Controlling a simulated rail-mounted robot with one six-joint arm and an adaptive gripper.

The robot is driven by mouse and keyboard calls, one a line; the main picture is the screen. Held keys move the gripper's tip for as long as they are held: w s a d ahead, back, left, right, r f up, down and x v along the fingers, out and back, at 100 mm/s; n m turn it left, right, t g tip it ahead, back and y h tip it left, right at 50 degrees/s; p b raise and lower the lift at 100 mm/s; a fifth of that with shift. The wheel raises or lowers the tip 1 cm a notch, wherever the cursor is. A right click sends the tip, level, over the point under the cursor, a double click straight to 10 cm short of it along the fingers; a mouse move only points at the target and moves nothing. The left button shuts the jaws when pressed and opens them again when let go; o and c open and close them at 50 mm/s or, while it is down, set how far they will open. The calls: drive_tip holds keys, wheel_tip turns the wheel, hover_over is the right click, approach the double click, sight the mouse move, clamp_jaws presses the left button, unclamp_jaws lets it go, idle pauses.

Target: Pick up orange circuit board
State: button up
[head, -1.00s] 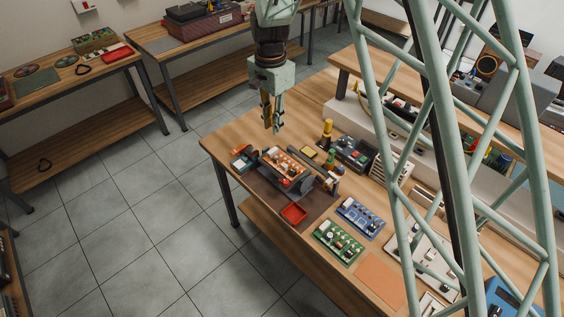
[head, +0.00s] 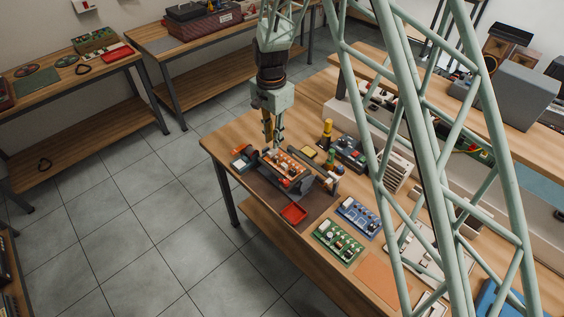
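The orange circuit board (head: 291,163) is tilted in a dark holder (head: 300,187) on the wooden workbench. It carries several pale components. My gripper (head: 273,143) points down at the far left end of the board, its fingertips just above or beside that end. I cannot tell whether they touch it. The two fingers are apart with a gap between them, and nothing is seen held. The board's far end is partly hidden by the fingers.
A red tray (head: 293,213) lies in front of the holder. A green board (head: 338,242) and a blue board (head: 358,217) lie to the right. A yellow-topped bottle (head: 327,133) and a dark device (head: 351,151) stand behind. Green lattice bars cross the right side.

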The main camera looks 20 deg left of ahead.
sight(273, 150)
drive_tip(key=shift+f, duration=0.15)
drive_tip(key=shift+s+f+p, duration=0.1)
drive_tip(key=shift+f+p, duration=0.25)
drive_tip(key=shift+f, duration=2.1)
drive_tip(key=c, duration=0.6)
